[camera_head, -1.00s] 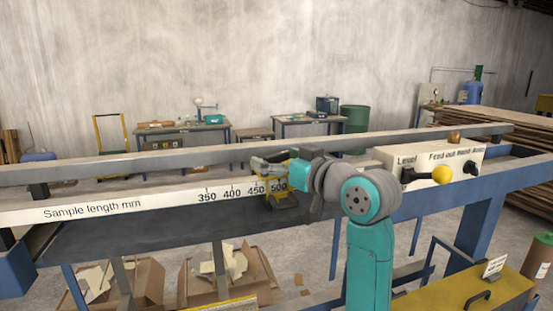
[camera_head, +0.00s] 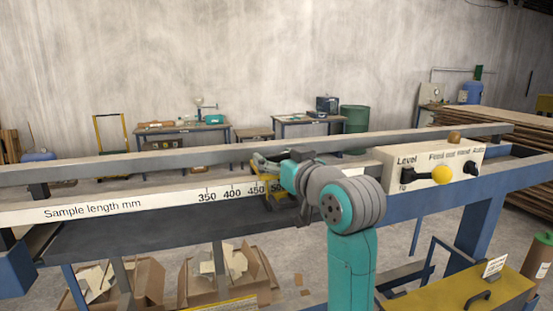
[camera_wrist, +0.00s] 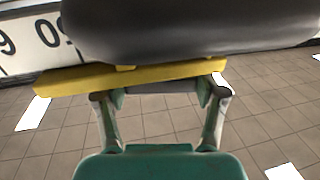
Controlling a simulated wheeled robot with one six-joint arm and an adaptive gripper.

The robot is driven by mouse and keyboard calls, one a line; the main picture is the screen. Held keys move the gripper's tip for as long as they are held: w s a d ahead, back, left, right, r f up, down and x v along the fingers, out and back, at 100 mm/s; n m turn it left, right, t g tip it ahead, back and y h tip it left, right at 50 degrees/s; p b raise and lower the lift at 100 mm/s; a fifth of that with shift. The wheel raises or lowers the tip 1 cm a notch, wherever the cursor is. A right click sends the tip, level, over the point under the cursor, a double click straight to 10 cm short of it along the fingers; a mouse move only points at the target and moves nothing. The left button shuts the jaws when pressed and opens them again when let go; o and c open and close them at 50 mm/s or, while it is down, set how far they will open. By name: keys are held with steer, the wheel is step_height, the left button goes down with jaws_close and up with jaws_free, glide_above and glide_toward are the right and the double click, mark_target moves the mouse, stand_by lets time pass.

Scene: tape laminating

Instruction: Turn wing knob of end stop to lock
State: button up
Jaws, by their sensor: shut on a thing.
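The yellow end stop (camera_head: 279,204) is on the sample-length scale near the 500 mark, mostly covered by my arm in the head view. In the wrist view its yellow bar (camera_wrist: 130,77) lies crosswise beyond my fingers. My gripper (camera_wrist: 162,92) has its teal fingers on both ends of a slim grey piece, which looks like the wing knob (camera_wrist: 163,87), just below the yellow bar.
The white scale strip (camera_head: 125,204) runs along the bench, with a long grey rail (camera_head: 150,163) behind it. A control box (camera_head: 430,163) with a yellow ball handle stands to the right. A large dark rounded form (camera_wrist: 190,28) fills the wrist view's top.

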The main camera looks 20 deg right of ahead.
steer(key=shift+m+h, duration=1.1)
steer(key=shift+h, duration=0.6)
steer(key=o, duration=1.2)
steer(key=shift+c, duration=0.2)
steer(key=s, duration=1.2)
steer(key=shift+a+f, duration=0.1)
steer(key=shift+f, duration=0.05)
